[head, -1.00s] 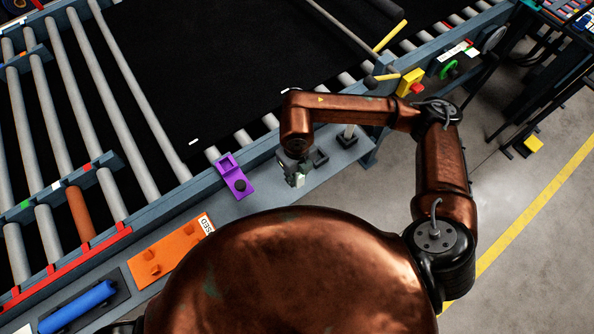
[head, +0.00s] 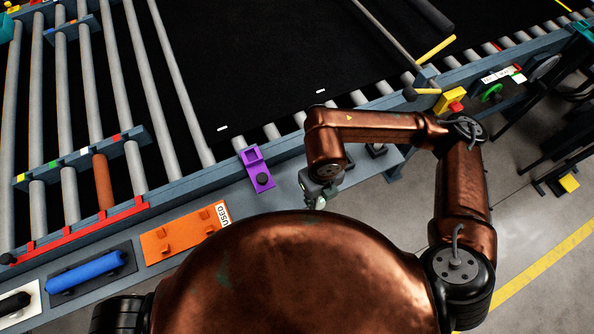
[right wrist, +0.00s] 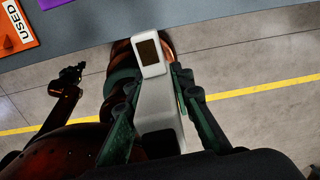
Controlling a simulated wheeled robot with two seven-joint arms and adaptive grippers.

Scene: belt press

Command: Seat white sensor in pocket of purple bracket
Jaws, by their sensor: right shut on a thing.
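The purple bracket (head: 251,156) stands on the grey ledge beside the roller frame in the head view, with a dark round knob on its near end. A sliver of purple (right wrist: 65,3) shows at the top of the right wrist view. My right gripper (head: 318,198) is right of the bracket and apart from it, near the ledge's front edge. It is shut on the white sensor (right wrist: 156,100), a pale block with a brown square on its end, between green fingers. The sensor is barely visible in the head view. My left gripper (right wrist: 70,74) is small and dark in the right wrist view; its jaws are unclear.
An orange plate (head: 180,240) labelled USED and a blue roller (head: 85,272) lie left along the ledge. Rollers and the black belt (head: 270,70) lie behind. A yellow box with a red button (head: 452,102) stands at right.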

